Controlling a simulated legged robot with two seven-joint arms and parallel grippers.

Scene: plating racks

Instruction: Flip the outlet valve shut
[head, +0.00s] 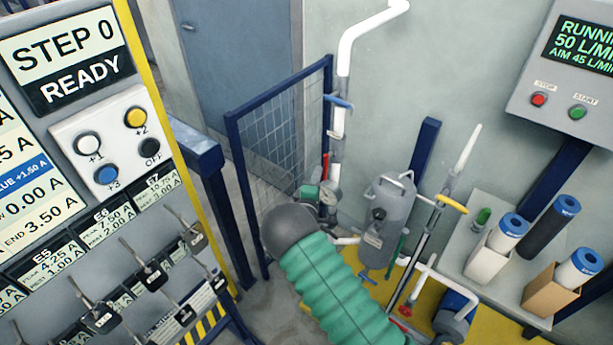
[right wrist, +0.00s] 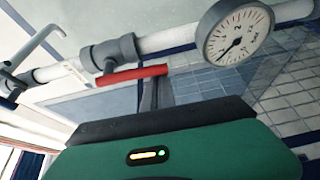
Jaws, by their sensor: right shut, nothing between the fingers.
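A valve with a red lever (right wrist: 132,76) sits on a white pipe in the right wrist view. The lever lies roughly along the pipe, beside it. In the head view the red lever (head: 325,166) stands upright beside the vertical pipe. No label shows which valve is the outlet one. My right gripper (head: 316,193) is shut and empty, just below the red lever and apparently apart from it. My left gripper is not in view.
A round gauge (right wrist: 238,30) is on the pipe right of the red lever. A blue lever (head: 338,101) sits higher. A grey tank (head: 388,222), yellow lever (head: 452,203) and filter bench (head: 480,260) stand right. A mesh fence (head: 275,145) and control panel (head: 90,150) are left.

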